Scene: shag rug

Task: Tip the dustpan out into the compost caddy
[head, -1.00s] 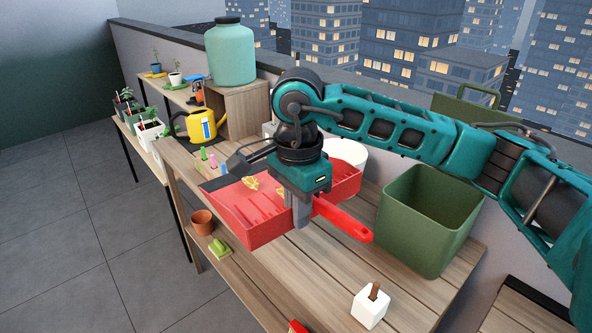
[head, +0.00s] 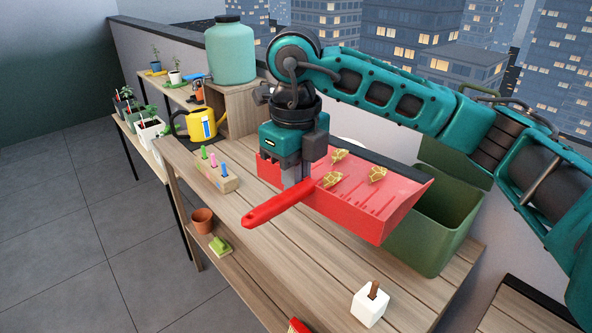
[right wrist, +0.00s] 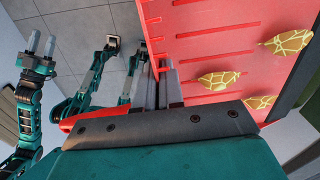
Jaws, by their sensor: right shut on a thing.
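The red dustpan (head: 385,208) is held above the bench with several yellow-gold leafy scraps (head: 331,180) on it; the scraps also show in the right wrist view (right wrist: 216,79). My right gripper (head: 294,180) is shut on the dustpan at the base of its red handle, which points to the lower left. The pan's dark edge faces the back right. The compost caddy (head: 446,251), an open green bin, stands to the right; the pan's right end overlaps its opening in the head view. My left gripper (right wrist: 42,45) appears empty with fingers apart in the right wrist view.
A white block with a brown stick (head: 369,305) stands on the front bench boards. A wooden holder with coloured pegs (head: 217,176), a yellow watering can (head: 203,124) and a teal jar (head: 231,52) are left of the arm. The middle boards are clear.

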